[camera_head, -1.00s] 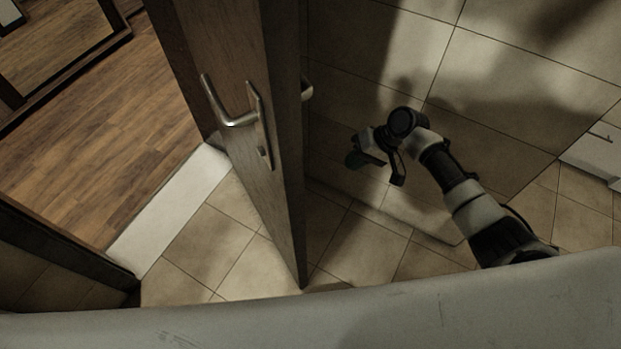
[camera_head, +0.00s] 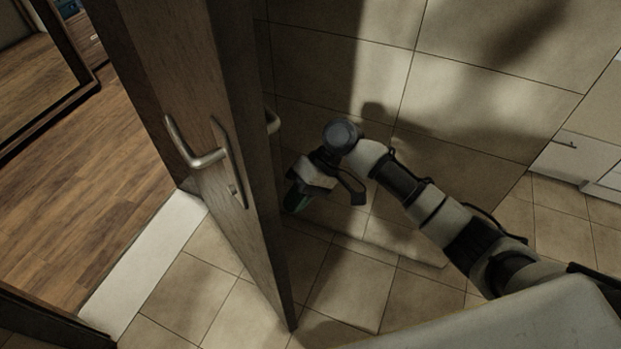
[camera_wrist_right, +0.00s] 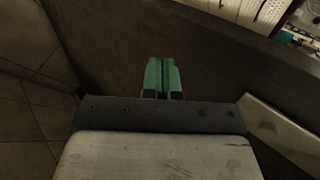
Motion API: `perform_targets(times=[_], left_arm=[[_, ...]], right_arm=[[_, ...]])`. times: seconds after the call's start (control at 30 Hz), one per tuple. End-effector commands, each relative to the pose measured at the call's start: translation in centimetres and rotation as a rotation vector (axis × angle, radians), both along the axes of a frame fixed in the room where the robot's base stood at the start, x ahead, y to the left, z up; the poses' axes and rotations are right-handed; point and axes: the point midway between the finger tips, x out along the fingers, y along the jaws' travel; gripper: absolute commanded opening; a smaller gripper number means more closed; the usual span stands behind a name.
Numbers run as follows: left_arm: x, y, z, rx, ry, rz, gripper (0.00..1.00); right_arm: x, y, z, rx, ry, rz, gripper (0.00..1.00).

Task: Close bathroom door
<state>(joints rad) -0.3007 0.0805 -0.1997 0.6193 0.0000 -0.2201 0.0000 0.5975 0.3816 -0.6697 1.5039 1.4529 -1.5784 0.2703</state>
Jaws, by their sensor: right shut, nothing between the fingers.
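The dark wooden bathroom door (camera_head: 205,140) stands open in the head view, its free edge facing me. A silver lever handle (camera_head: 197,158) is on its left face, and part of a second handle (camera_head: 272,122) shows on the far side. My right gripper (camera_head: 294,203) is shut and empty on the right side of the door, low and close to the panel. In the right wrist view the green fingertips (camera_wrist_right: 163,75) are together in front of the dark door surface (camera_wrist_right: 215,60); I cannot tell whether they touch it. My left gripper is not in view.
A white threshold (camera_head: 145,265) and wooden floor (camera_head: 90,190) lie left of the door. A tiled wall (camera_head: 450,90) is behind my right arm. A white cabinet (camera_head: 570,158) stands at the right. Tiled floor (camera_head: 215,310) in front of the door is clear.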

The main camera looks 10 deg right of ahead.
Motion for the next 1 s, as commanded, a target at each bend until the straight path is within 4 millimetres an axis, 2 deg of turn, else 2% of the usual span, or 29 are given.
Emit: perform_targets(times=[0.1,0.23,0.77,0.87,1.0], left_arm=[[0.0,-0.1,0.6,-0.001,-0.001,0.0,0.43],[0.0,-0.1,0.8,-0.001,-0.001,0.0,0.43],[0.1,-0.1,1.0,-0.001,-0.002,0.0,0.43],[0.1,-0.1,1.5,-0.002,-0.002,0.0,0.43],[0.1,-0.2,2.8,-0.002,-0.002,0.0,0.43]], right_arm=[[-0.7,1.7,0.4,0.003,-0.002,0.002,0.0],[-1.1,2.6,0.3,0.001,-0.003,0.001,0.0],[-1.4,3.3,0.3,0.002,-0.003,-0.005,0.0],[-1.9,4.2,0.5,0.003,-0.003,-0.016,0.0],[-3.1,6.6,0.7,0.006,-0.001,-0.055,0.0]])
